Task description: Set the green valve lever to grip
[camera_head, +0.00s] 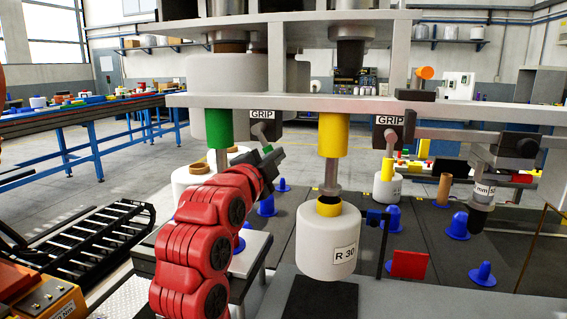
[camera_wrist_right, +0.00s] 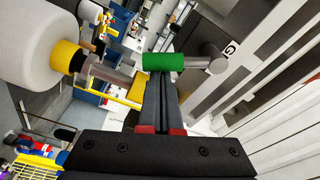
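The green valve lever has a grey arm and a green handle (camera_wrist_right: 164,62). In the right wrist view the handle lies across the ends of my right gripper's fingers. Whether they touch it I cannot tell. In the head view the green handle (camera_head: 268,149) shows beside the gripper, below a GRIP label (camera_head: 262,114). My right gripper (camera_head: 274,158) reaches up from the red arm. Its two dark fingers (camera_wrist_right: 165,82) lie side by side, shut, with nothing visible between them. My left gripper is not in view.
A green collar (camera_head: 219,128) and a yellow collar (camera_head: 334,136) hang from the frame. A white bobbin marked R 30 (camera_head: 328,243) hangs under the yellow one. Another lever has an orange handle (camera_head: 425,73). Blue pegs (camera_head: 483,274) stand on the dark surface at right.

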